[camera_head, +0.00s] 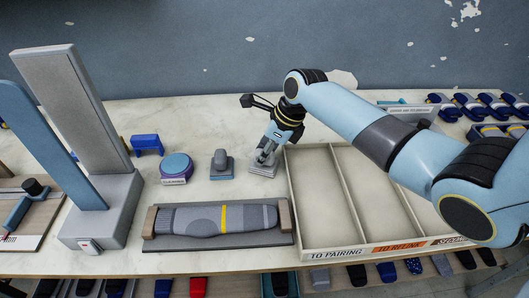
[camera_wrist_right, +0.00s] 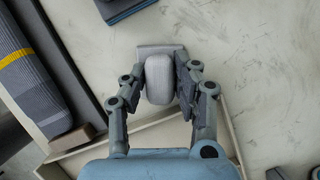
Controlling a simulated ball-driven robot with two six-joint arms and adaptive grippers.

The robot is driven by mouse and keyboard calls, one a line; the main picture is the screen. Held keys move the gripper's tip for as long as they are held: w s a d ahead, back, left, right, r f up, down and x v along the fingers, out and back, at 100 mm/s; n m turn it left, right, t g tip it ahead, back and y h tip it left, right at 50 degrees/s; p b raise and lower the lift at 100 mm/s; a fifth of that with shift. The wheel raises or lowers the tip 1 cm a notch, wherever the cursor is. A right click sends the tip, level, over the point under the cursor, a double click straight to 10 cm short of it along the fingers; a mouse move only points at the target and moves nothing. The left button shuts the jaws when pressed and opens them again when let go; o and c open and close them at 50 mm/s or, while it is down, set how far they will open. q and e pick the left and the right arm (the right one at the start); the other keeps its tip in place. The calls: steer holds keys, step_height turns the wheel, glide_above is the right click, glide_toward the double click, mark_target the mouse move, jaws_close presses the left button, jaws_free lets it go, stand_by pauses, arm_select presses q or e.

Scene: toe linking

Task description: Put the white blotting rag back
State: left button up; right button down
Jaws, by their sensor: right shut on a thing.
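The white blotting rag (camera_wrist_right: 159,82) shows as a pale, rounded block between my right gripper's fingers in the right wrist view. My right gripper (camera_head: 266,152) is shut on it, pointing down just left of the divided tray. A flat pale grey base (camera_head: 263,171) lies under the fingers in the head view; it also shows behind the rag in the wrist view (camera_wrist_right: 160,48). I cannot tell whether the rag touches the base or hangs slightly above it. In the head view the fingers mostly hide the rag. My left gripper is not in view.
The three-bay tray (camera_head: 335,195) stands close on the right, its bays empty. A grey block on a dark pad (camera_head: 221,164) and a round blue-topped pad (camera_head: 176,166) stand left. A grey sock with a yellow band (camera_head: 215,218) lies on a holder in front.

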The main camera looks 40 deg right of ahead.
steer(key=shift+f, duration=0.1)
steer(key=c, duration=1)
jaws_free()
steer(key=p+v, duration=0.2)
steer(key=v, duration=1)
steer(key=shift+r, duration=0.2)
